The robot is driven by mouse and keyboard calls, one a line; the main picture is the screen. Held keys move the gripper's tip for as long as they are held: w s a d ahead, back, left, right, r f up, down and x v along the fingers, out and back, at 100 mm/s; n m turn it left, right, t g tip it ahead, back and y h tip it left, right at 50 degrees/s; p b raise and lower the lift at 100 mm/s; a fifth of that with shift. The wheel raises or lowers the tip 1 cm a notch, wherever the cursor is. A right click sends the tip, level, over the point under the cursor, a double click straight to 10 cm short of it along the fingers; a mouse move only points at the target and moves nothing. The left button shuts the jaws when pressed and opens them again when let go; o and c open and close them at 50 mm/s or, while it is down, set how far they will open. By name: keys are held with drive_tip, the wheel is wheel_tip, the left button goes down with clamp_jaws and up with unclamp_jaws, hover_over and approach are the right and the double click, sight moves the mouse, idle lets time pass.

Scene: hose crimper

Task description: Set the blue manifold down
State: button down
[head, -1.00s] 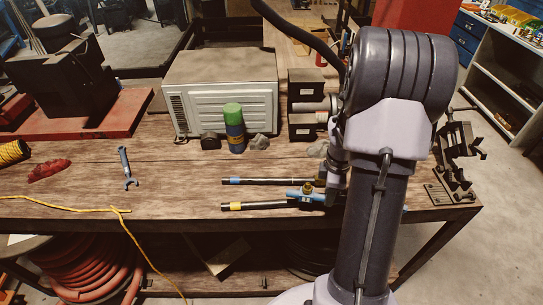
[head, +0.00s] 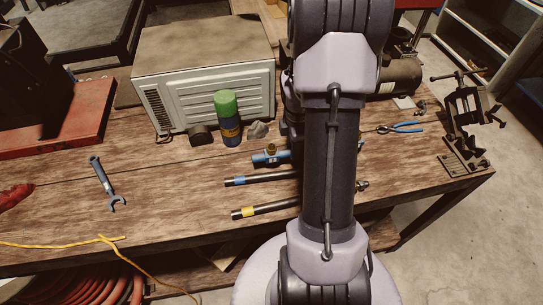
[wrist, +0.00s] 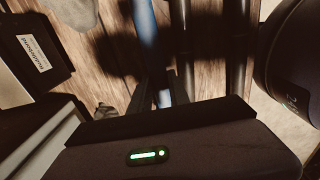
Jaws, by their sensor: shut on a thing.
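The blue manifold (head: 264,158), with a brass fitting on it, shows left of my arm in the head view, just behind two black hoses. My arm covers its right part. In the wrist view the manifold (wrist: 147,25) is a blue bar running down between my fingers. My gripper (wrist: 164,90) is shut on it. In the head view my arm hides the fingers. The manifold is at or close above the table; I cannot tell whether it touches.
The blue-banded hose (head: 262,180) and yellow-banded hose (head: 262,211) lie in front. A green-capped can (head: 228,120) and a white metal box (head: 205,75) stand behind. A wrench (head: 103,182) lies left, blue-handled pliers (head: 404,128) right, near a vise (head: 465,125). Bare tabletop lies between wrench and hoses.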

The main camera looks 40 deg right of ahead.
sight(274, 149)
drive_tip(key=w+a, duration=0.2)
drive_tip(key=w, duration=0.1)
drive_tip(key=w+a, duration=0.1)
drive_tip(key=a, duration=0.1)
drive_tip(key=shift+w+a+f+b, duration=0.1)
drive_tip(key=shift+w+f+b, duration=0.05)
drive_tip(key=shift+f+b, duration=0.15)
drive_tip(key=f, duration=0.1)
drive_tip(key=f+b, duration=0.1)
drive_tip(key=f, duration=0.1)
drive_tip(key=shift+w+a+f, duration=0.1)
drive_tip(key=shift+w+a, duration=0.25)
drive_tip(key=shift+f, duration=0.25)
drive_tip(key=shift+r, duration=0.1)
drive_tip(key=c, duration=1.2)
unclamp_jaws()
drive_tip(key=shift+c, duration=0.2)
